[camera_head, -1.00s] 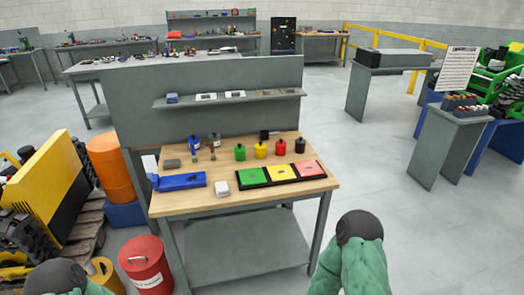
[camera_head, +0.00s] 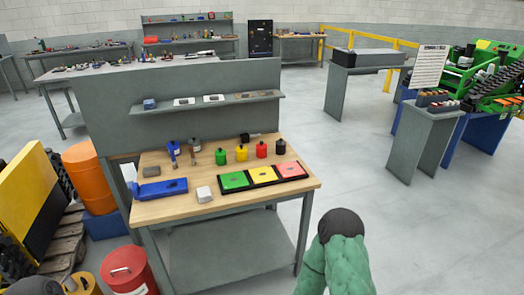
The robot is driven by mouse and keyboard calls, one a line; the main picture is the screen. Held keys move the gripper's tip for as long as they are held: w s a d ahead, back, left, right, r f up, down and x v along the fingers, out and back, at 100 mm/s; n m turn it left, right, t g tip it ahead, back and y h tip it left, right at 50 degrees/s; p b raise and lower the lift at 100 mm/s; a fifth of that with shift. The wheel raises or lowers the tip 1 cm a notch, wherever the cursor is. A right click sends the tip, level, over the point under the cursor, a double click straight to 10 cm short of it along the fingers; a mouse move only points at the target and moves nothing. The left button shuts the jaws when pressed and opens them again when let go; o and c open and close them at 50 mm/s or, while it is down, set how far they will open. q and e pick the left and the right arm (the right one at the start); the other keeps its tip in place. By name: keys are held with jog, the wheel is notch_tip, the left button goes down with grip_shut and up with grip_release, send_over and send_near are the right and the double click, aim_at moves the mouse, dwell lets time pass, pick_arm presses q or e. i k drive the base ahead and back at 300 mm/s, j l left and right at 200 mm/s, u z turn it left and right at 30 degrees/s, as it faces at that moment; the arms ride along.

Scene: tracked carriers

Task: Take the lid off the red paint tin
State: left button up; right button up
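The small red tin (camera_head: 262,150) stands upright on the wooden top of the workbench (camera_head: 215,206), in the row at the back. A dark cap or lid seems to be on top, but it is too small to tell clearly. A yellow tin (camera_head: 241,153) stands to its left and a black one (camera_head: 280,147) to its right. A green tin (camera_head: 221,157) is further left. Only green and black parts of my arms show at the bottom edge, well apart from the tins. Neither gripper's fingers are in view.
A black tray (camera_head: 248,187) with green, yellow and red squares lies in front of the tins. A blue tray (camera_head: 160,188), a pale block (camera_head: 204,194) and brushes lie to the left. A large red drum (camera_head: 128,272) stands on the floor. Floor right of the bench is clear.

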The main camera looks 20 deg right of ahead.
aim_at(261, 145)
jog(key=i+l+u, duration=0.3)
jog(key=i+l, duration=0.2)
jog(key=i, duration=0.15)
jog(key=i+l+u, duration=0.3)
jog(key=i+l, duration=0.25)
jog(key=l, duration=0.15)
